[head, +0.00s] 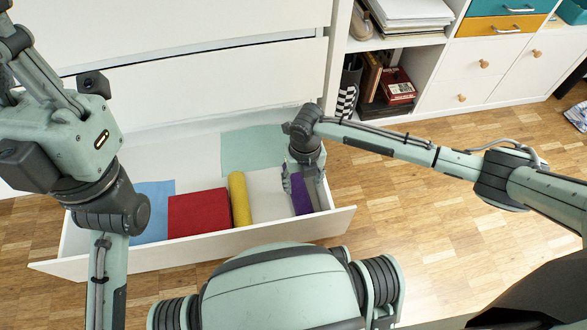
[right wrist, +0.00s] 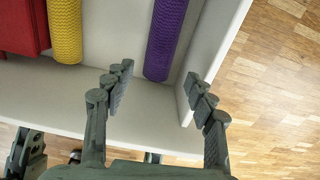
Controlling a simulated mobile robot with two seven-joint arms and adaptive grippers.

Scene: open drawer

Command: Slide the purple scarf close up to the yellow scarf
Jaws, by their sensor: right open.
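The purple scarf (head: 301,194) is a roll lying lengthwise at the right of the open drawer. It also shows in the right wrist view (right wrist: 167,38). The yellow scarf (head: 239,198) is a parallel roll to its left, with a bare strip of drawer floor between them; it also shows in the right wrist view (right wrist: 65,28). My right gripper (head: 303,186) is over the purple scarf and partly hides it. In the right wrist view my open fingers (right wrist: 158,90) appear either side of the scarf's near end, with nothing between them gripped. My left gripper is out of view.
The drawer (head: 240,243) has a right side wall (right wrist: 197,62) close to the right finger. A red folded cloth (head: 198,212) touches or nearly touches the yellow scarf's left side. A blue cloth (head: 153,205) and a mint cloth (head: 250,150) lie flat in the drawer.

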